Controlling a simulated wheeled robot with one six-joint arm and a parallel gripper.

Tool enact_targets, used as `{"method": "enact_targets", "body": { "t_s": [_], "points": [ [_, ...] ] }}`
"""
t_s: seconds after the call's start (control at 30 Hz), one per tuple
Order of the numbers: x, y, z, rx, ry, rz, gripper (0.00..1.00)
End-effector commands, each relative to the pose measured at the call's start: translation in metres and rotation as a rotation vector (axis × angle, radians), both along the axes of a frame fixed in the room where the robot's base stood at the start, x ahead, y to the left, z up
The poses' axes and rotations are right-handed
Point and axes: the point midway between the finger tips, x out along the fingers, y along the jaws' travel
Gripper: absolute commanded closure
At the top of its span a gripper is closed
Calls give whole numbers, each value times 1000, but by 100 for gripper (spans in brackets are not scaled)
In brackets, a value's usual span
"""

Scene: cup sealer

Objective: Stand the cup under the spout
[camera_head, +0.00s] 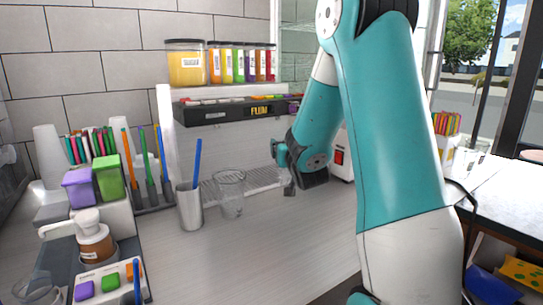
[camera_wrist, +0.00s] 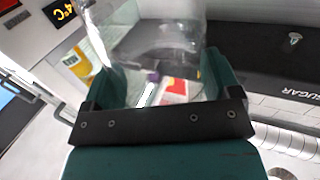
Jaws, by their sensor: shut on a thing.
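A clear see-through cup (camera_wrist: 155,42) fills the space between the two green fingers of my gripper (camera_wrist: 160,75) in the wrist view, and the gripper is shut on it. In the head view my gripper (camera_head: 287,172) is low over the counter, in front of the dispenser's right part. The held cup is hard to make out there. A clear cup (camera_head: 231,196) shows to the left of the gripper, by the slatted drip tray (camera_head: 258,178); I cannot tell whether it is the held one. The black dispenser (camera_head: 225,113) has a lit display; its spout is not clearly visible.
A metal cup with a blue stick (camera_head: 190,208) stands left of the clear cup. Jars (camera_head: 187,64) stand on the dispenser shelf. A rack of coloured sticks and boxes (camera_head: 109,178) fills the left. A white machine with a red switch (camera_head: 341,160) is behind my arm.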

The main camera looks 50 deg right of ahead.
Motion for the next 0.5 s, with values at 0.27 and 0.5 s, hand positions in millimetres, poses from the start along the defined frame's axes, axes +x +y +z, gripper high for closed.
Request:
{"method": "enact_targets", "body": {
  "t_s": [0.27,0.5],
  "points": [
    [64,-46,5,1,0,0,54],
    [113,-83,4,0,0,-1,54]
  ]
}}
